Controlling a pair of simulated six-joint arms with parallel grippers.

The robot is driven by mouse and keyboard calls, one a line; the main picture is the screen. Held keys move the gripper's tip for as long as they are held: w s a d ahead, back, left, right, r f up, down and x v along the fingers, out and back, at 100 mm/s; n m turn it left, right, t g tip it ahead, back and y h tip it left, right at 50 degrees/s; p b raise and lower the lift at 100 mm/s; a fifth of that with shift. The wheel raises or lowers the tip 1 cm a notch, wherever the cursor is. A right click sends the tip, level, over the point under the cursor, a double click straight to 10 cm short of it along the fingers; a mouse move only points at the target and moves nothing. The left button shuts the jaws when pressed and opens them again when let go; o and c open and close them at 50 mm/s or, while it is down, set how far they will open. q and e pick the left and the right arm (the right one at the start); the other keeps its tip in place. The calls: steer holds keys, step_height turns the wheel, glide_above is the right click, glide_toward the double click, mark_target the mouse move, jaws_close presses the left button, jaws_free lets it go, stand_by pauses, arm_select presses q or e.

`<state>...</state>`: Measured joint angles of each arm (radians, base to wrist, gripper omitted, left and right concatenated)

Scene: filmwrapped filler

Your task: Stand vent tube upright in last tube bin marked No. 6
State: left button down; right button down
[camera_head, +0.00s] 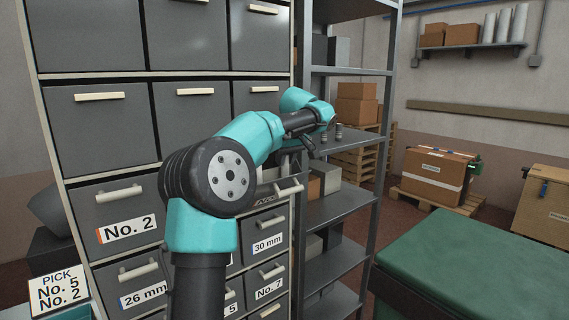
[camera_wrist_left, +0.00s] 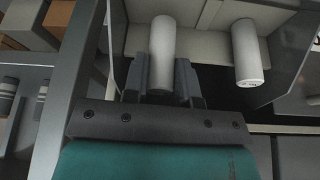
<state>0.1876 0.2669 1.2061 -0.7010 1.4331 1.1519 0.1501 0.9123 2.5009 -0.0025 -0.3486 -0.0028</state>
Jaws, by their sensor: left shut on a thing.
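My left gripper (camera_wrist_left: 162,76) is shut on a white tube (camera_wrist_left: 162,40), with one finger on each side of it. A second white tube (camera_wrist_left: 247,55) is to its right in the left wrist view, apart from the held one. Both show inside a pale-walled space that looks like an open bin. In the head view my left arm reaches toward a pulled-out bin (camera_head: 290,187) at the right side of the cabinet. The gripper and held tube are mostly hidden there behind my arm. I cannot read that bin's label. My right gripper is not in view.
The grey cabinet has closed bins marked No. 2 (camera_head: 128,229), 26 mm (camera_head: 143,299), 30 mm (camera_head: 267,243) and No. 7 (camera_head: 269,289). A pick sign (camera_head: 57,291) reads No. 5, No. 2. A metal shelf rack (camera_head: 342,207) stands close right of the cabinet. A green-topped box (camera_head: 475,262) is at front right.

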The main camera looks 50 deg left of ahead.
arm_select(q)
steer(key=shift+x, duration=0.75)
steer(key=shift+d+f, duration=0.1)
steer(key=shift+f, duration=0.05)
steer(key=c, duration=0.9)
jaws_free()
steer(key=v, duration=1.2)
